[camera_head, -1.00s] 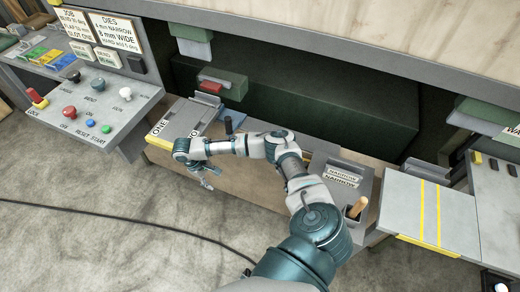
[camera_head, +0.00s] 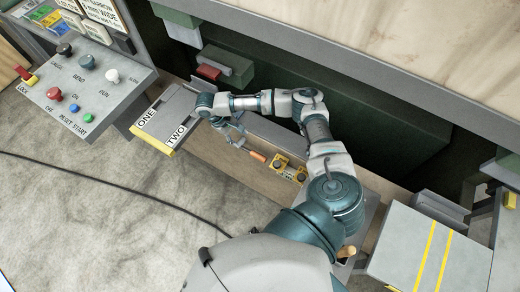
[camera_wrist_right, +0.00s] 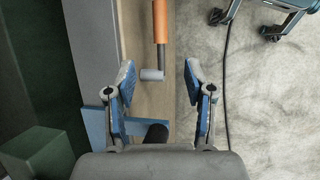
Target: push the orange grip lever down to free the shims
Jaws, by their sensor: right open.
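The orange grip lever (camera_head: 258,156) shows in the head view just right of and below my right gripper (camera_head: 238,138). In the right wrist view the orange grip (camera_wrist_right: 161,22) points up the picture, on a grey rod that ends in a short pale cross-piece (camera_wrist_right: 152,74). My right gripper (camera_wrist_right: 158,86) is open, with a blue-padded finger on each side. In that picture the cross-piece lies between the fingers and the orange grip lies beyond their tips. I cannot see contact. I cannot pick out the shims. My left gripper is not clearly seen.
Yellow blocks (camera_head: 290,168) with dark round parts sit right of the lever. A grey plate marked ONE and TWO (camera_head: 165,118) lies to the left. A button panel (camera_head: 88,85) stands further left. A blue plate (camera_wrist_right: 95,122) and black knob (camera_wrist_right: 156,132) lie near the gripper's palm.

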